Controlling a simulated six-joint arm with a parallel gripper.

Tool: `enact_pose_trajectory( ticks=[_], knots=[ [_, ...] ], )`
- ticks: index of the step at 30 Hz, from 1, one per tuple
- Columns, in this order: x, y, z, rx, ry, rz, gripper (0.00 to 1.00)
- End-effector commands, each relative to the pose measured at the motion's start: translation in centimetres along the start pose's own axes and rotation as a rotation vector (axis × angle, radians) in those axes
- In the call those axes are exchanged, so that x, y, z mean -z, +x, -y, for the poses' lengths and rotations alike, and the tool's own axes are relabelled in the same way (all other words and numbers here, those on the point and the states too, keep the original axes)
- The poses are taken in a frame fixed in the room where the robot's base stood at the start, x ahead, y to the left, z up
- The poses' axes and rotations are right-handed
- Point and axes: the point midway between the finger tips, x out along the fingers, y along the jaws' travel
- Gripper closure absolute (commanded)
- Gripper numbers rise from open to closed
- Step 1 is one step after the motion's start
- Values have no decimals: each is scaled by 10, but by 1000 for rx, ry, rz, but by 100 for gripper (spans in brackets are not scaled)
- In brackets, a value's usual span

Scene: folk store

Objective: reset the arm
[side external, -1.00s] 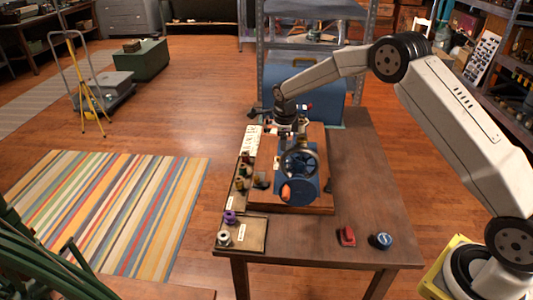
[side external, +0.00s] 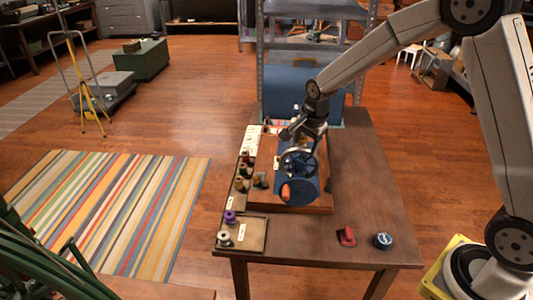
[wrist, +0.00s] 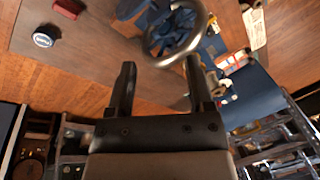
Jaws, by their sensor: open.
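My gripper (wrist: 160,85) is open in the wrist view, with its two dark fingers apart and nothing between them. In the side view my gripper (side external: 298,134) hangs over the back part of the blue machine (side external: 309,188), just behind its handwheel (side external: 298,164). The handwheel also shows in the wrist view (wrist: 172,62), beyond the fingertips. Whether the gripper touches the machine cannot be told. The machine stands on a wooden board (side external: 262,196) on the brown table (side external: 363,190). An orange part (side external: 285,191) sits at the machine's front.
A tray (side external: 256,238) with a purple spool (side external: 230,216) and a white spool (side external: 224,238) lies at the table's left front. A red object (side external: 346,237) and a blue round tin (side external: 383,241) sit at the right front. A blue case (side external: 275,96) stands behind. The table's right side is clear.

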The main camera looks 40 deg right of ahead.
Motion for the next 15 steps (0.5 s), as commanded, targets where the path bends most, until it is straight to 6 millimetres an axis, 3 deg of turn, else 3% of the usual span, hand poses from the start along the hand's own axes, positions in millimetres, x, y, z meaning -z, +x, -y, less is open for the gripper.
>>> enact_pose_trajectory(
  ticks=[15],
  knots=[
    [-53, -35, -95, 25, -770, 23, 32]
  ],
)
